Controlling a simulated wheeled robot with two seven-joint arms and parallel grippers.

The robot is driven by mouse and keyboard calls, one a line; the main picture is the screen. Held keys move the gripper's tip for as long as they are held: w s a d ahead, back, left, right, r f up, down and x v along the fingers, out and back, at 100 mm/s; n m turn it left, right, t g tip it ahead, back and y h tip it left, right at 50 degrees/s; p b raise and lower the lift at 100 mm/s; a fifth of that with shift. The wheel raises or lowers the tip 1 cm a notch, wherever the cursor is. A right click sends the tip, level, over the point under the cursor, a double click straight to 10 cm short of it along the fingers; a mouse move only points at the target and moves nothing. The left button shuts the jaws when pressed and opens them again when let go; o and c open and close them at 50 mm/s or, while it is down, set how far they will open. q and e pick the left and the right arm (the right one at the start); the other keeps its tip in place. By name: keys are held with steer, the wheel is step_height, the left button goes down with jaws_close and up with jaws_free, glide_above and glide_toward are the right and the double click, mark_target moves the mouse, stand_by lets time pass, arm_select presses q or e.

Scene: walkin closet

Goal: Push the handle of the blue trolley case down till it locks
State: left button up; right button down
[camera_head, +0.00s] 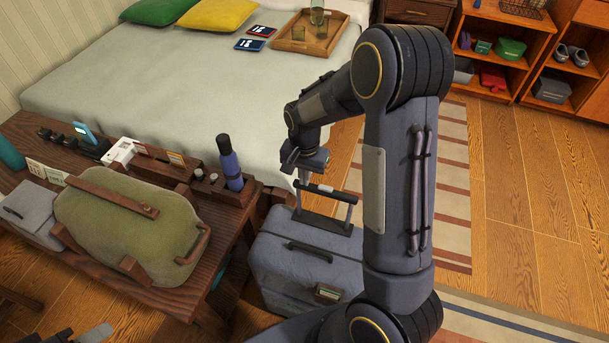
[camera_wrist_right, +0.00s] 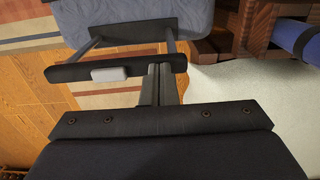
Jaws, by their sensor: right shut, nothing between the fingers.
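The blue trolley case (camera_head: 310,258) stands upright on the floor beside the desk, partly hidden by my right arm. Its pull handle (camera_head: 330,192) is raised on two rods above the case top. In the right wrist view the handle (camera_wrist_right: 90,72) is a dark bar with a light grey button (camera_wrist_right: 109,74), and the case (camera_wrist_right: 205,14) lies beyond it. My right gripper (camera_head: 299,172) is shut and empty, right by one end of the handle. In the wrist view its fingers (camera_wrist_right: 160,75) reach that end; I cannot tell whether they touch it.
The desk (camera_head: 185,297) at left holds a green bag (camera_head: 125,225) and a blue bottle (camera_head: 230,162). The bed (camera_head: 180,85) lies behind the case. A striped rug (camera_head: 455,175) and open wooden floor are at right. Shelves (camera_head: 510,55) stand at the back right.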

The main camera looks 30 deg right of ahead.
steer(key=shift+f+b, duration=4)
steer(key=shift+f, duration=1.5)
steer(key=shift+r, duration=0.1)
step_height(320, 180, up, 8)
steer(key=p, duration=0.6)
steer(key=shift+p, duration=0.4)
steer(key=shift+r, duration=0.1)
